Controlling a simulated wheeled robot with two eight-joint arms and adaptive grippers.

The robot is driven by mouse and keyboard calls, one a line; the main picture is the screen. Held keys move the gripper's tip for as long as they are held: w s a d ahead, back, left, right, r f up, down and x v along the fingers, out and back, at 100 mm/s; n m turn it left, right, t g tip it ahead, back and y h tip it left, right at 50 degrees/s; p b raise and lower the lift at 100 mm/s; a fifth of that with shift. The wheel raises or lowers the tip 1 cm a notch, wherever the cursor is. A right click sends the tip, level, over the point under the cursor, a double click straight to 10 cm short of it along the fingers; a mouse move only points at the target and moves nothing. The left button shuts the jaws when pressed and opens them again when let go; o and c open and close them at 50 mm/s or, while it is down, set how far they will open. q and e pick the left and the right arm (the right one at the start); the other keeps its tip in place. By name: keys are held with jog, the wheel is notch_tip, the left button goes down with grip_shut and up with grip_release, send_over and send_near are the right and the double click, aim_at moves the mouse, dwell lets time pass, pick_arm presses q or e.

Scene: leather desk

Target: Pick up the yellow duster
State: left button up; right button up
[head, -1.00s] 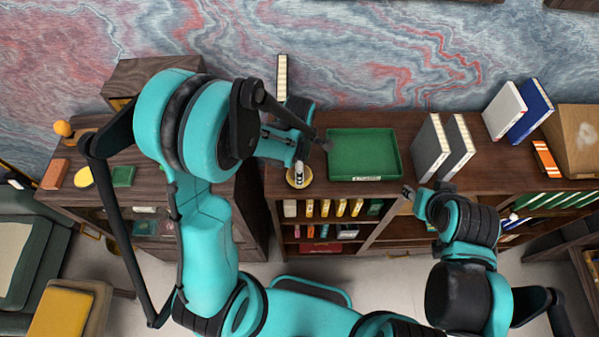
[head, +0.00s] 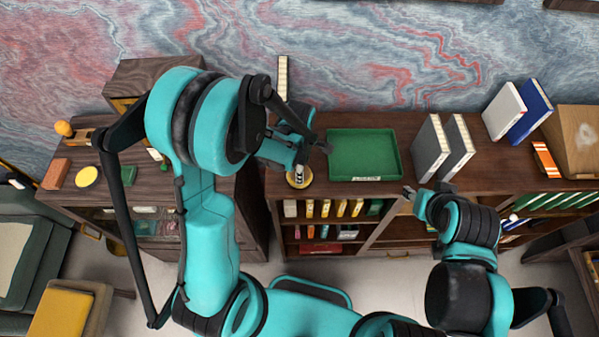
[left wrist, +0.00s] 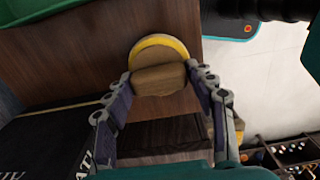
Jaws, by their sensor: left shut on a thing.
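The yellow duster (left wrist: 161,76) is a rounded block with a tan, wood-like grip and a yellow edge. In the left wrist view my left gripper (left wrist: 160,84) is shut on it, one finger on each side. In the head view the duster (head: 299,181) shows only partly, below my left gripper (head: 301,168), near the front edge of the brown shelf top (head: 385,185). I cannot tell whether it touches the wood. My right gripper (head: 427,191) is over the shelf front, away from the duster; its fingers are too unclear to read.
A green tray (head: 363,151) lies just right of the duster. Two grey books (head: 445,147) stand further right. Another upright book (head: 282,78) stands behind my left gripper. A yellow disc (head: 87,176) lies on the left cabinet. Shelves with several small items are below the front edge.

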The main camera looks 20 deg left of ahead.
pick_arm(q)
jog(key=shift+s+f, duration=0.1)
jog(key=shift+r, duration=0.35)
jog(key=shift+c, duration=1.4)
jog(key=r, duration=0.3)
jog(key=shift+w+d+r, duration=0.25)
jog(key=shift+d+r, duration=0.1)
jog(key=shift+r, duration=0.05)
jog(key=w+d+r, duration=0.1)
jog(key=d+r, duration=0.1)
jog(key=d, duration=0.1)
jog(key=w+d+r, duration=0.1)
jog(key=d+r, duration=0.1)
jog(key=d, duration=0.1)
jog(key=w+d+r+b, duration=0.1)
jog(key=w+d+r, duration=0.1)
jog(key=d, duration=0.2)
jog(key=shift+w+d+r, duration=0.1)
jog(key=shift+r, duration=0.15)
jog(key=o, duration=0.6)
jog(key=shift+c, duration=1)
